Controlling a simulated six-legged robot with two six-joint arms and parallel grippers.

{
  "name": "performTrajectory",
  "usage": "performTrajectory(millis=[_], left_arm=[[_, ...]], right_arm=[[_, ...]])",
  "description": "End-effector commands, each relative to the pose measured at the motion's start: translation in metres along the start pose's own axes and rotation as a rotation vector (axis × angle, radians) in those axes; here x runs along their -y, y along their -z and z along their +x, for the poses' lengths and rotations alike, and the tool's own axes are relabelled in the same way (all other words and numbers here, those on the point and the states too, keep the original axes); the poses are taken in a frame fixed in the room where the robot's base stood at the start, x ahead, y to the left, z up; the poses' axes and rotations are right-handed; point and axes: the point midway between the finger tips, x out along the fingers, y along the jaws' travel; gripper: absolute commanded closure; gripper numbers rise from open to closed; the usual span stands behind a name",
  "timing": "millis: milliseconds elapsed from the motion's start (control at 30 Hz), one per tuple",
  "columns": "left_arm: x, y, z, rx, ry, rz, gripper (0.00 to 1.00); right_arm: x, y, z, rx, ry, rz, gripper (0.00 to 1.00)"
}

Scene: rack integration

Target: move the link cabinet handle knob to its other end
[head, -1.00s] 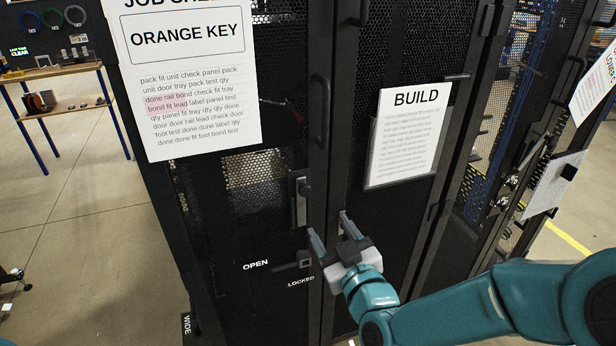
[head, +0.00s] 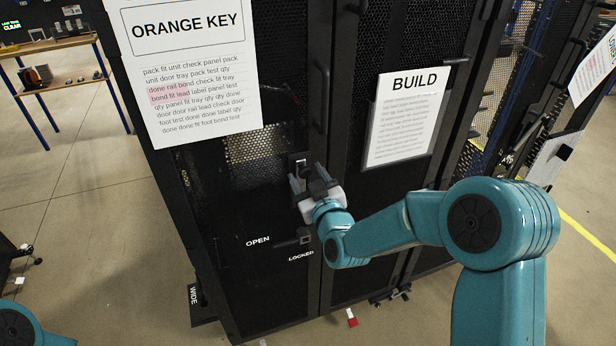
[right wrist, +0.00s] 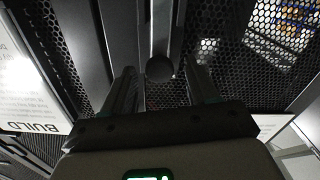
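The black cabinet has a metal handle plate (head: 298,160) on its door edge, partly hidden behind my right gripper (head: 308,178). In the right wrist view, a dark round knob (right wrist: 160,68) on an upright bar appears between the spread fingers of my right gripper (right wrist: 163,88), with gaps on both sides. Whether the fingers reach around it in depth I cannot tell. The right gripper is open and empty. Below it, a small latch piece (head: 305,238) sits at the right end of a short bar, between the "OPEN" (head: 258,241) and "LOCKED" (head: 301,256) labels. My left gripper is out of view.
An "ORANGE KEY" sheet (head: 195,95) hangs upper left of the handle. A "BUILD" sheet (head: 404,118) hangs on the door to the right. A workbench (head: 50,45) stands far left. A red item (head: 351,318) lies at the cabinet's foot. Floor at left is mostly clear.

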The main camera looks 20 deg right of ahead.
Motion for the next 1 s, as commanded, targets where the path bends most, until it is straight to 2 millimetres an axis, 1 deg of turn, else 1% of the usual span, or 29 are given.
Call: performTrajectory(millis=[33, 67, 100, 167, 200, 333, 500, 600, 900, 933, 967, 1000], left_arm=[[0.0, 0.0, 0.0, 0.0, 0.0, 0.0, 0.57], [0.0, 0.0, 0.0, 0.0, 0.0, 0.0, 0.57], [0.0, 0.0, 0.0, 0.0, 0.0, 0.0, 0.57], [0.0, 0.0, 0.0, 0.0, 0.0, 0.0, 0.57], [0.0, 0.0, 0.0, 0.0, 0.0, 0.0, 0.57], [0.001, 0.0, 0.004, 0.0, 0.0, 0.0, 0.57], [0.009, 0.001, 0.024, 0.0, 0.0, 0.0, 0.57], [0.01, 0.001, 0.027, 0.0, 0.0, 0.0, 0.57], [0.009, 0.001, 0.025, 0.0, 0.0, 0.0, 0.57], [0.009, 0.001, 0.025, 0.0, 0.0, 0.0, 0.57], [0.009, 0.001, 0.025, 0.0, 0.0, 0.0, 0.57], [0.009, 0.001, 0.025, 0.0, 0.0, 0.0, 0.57]], right_arm=[[0.0, 0.0, 0.0, 0.0, 0.0, 0.0, 0.54], [0.0, 0.0, 0.0, 0.0, 0.0, 0.0, 0.64], [0.0, 0.0, 0.0, 0.0, 0.0, 0.0, 0.77], [0.0, 0.0, 0.0, 0.0, 0.0, 0.0, 0.97], [0.0, 0.0, 0.0, 0.0, 0.0, 0.0, 1.0], [0.0, -0.001, -0.003, -0.002, -0.001, 0.0, 1.0], [0.0, -0.003, -0.026, -0.003, -0.001, -0.001, 1.0], [0.0, -0.001, -0.035, -0.003, -0.001, -0.001, 1.0], [0.0, 0.001, -0.037, 0.0, -0.001, 0.0, 1.0], [0.0, 0.001, -0.037, 0.0, -0.001, 0.0, 0.57], [0.0, 0.001, -0.037, 0.0, -0.001, 0.0, 0.48], [0.0, 0.001, -0.037, 0.0, -0.001, 0.0, 0.41]])
